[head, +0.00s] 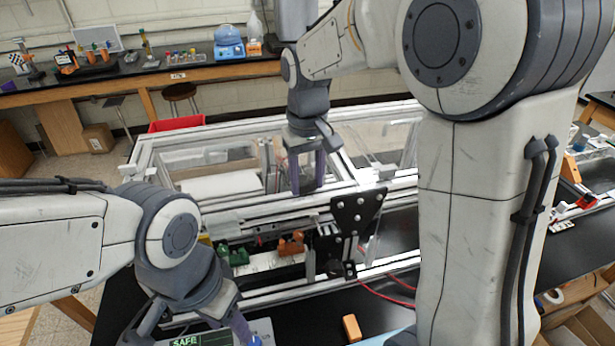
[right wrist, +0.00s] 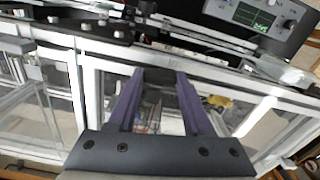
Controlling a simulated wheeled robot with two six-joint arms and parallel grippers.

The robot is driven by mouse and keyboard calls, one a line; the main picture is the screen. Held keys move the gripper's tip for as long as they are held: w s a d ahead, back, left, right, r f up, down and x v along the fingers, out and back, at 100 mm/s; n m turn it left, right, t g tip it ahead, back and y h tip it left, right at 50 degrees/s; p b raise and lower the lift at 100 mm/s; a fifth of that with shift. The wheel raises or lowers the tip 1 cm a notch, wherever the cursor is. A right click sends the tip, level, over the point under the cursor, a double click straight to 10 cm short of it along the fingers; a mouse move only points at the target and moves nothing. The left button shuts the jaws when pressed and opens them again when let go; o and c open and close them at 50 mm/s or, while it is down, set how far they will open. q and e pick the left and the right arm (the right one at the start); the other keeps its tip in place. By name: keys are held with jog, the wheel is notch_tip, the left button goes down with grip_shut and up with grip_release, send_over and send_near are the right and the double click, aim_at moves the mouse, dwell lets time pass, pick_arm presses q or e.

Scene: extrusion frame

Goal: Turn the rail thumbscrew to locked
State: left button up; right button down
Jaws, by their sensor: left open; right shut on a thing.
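My right gripper (head: 308,183) points down at the rail (head: 345,193) on top of the aluminium extrusion frame (head: 235,128). Its purple fingers are shut on a small dark part (right wrist: 160,80) that shows between the tips in the right wrist view, with the fingers (right wrist: 160,98) on both sides. It appears to be the rail thumbscrew; the fingers hide most of it, and its locked or unlocked setting cannot be read. My left gripper (head: 238,326) is open at the bottom of the head view, partly cut off by the picture edge, apart from the rail.
A black bolted plate (head: 357,215) is on the rail, right of my right gripper. Green (head: 238,256) and orange (head: 291,245) blocks sit inside the frame. Red cables (head: 385,290) cross the black table. An orange block (head: 352,328) lies near the front.

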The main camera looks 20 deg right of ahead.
aim_at(307, 183)
jog(key=shift+m, duration=0.9)
jog(key=shift+c, duration=1.6)
grip_release()
jog(key=shift+r, duration=0.1)
notch_tip(307, 183, up, 10)
jog(key=b, duration=0.1)
jog(key=shift+r+b, duration=0.15)
jog(key=shift+b, duration=0.25)
